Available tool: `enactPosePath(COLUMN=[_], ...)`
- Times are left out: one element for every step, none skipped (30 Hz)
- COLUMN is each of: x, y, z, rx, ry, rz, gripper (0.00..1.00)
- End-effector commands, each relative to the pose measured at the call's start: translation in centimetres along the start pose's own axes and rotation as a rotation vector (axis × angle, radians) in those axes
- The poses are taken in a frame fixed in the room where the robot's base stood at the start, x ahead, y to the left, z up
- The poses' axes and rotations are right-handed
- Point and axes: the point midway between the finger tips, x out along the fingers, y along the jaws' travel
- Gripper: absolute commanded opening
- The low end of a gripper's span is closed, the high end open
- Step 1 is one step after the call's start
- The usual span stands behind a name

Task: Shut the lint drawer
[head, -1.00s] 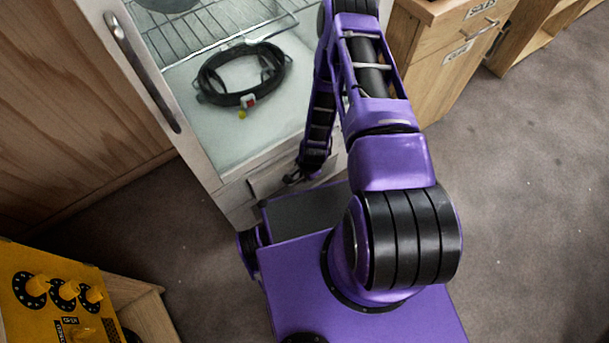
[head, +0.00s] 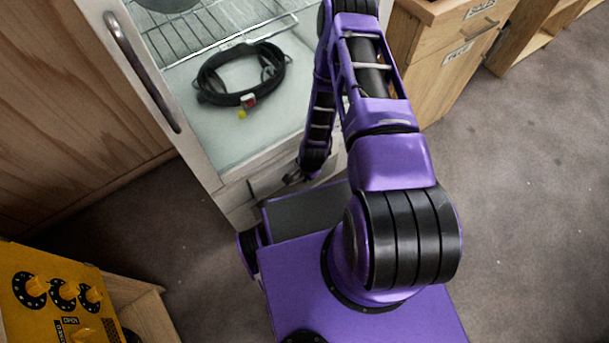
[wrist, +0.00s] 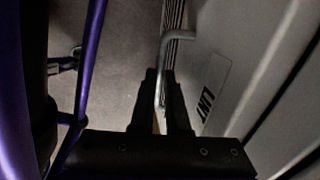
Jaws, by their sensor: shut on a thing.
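The lint drawer is low in the front of the pale cabinet; its grey front (wrist: 225,65) fills the right of the wrist view and carries a label reading LINT. A bent metal handle (wrist: 164,55) stands out from that front. My gripper (wrist: 160,76) is shut on the handle, with one dark finger on each side of the bar. In the head view my gripper (head: 292,179) is at the lower front of the cabinet, partly hidden by my arm. How far the drawer stands open is hard to tell.
The cabinet (head: 213,172) above has an open compartment with a wire rack and a coiled dark cable (head: 240,99). Its door with a long handle (head: 140,70) stands open at left. A yellow control panel (head: 50,300) is at lower left. Carpet is clear at right.

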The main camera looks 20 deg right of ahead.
Motion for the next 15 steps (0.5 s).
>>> enactPosePath(x=[0.0,0.0,0.0,0.0,0.0,0.0,0.0,0.0,0.0,0.0,0.1,0.2,0.3,0.3,0.4], y=[0.0,0.0,0.0,0.0,0.0,0.0,0.0,-0.1,-0.2,-0.4,-0.7,-1.2,-1.6,-2.0,-2.5], z=[0.0,0.0,0.0,0.0,0.0,0.0,0.0,0.0,0.0,0.0,0.0,-0.1,-0.1,-0.1,-0.1], rx=[0.0,0.0,0.0,0.0,0.0,0.0,0.0,0.0,0.0,-0.001,-0.001,-0.001,-0.001,-0.002,-0.002], ry=[0.0,0.0,0.0,0.0,0.0,0.0,0.0,0.0,0.0,0.001,0.001,0.001,0.002,0.002,0.001], rz=[0.0,0.0,0.0,0.0,0.0,0.0,0.0,0.0,-0.001,-0.002,-0.002,-0.003,-0.003,-0.003,-0.003], gripper=[0.0,0.0,0.0,0.0,0.0,0.0,0.0,0.0,0.0,0.0,0.0,0.0,0.0,0.0,0.0])
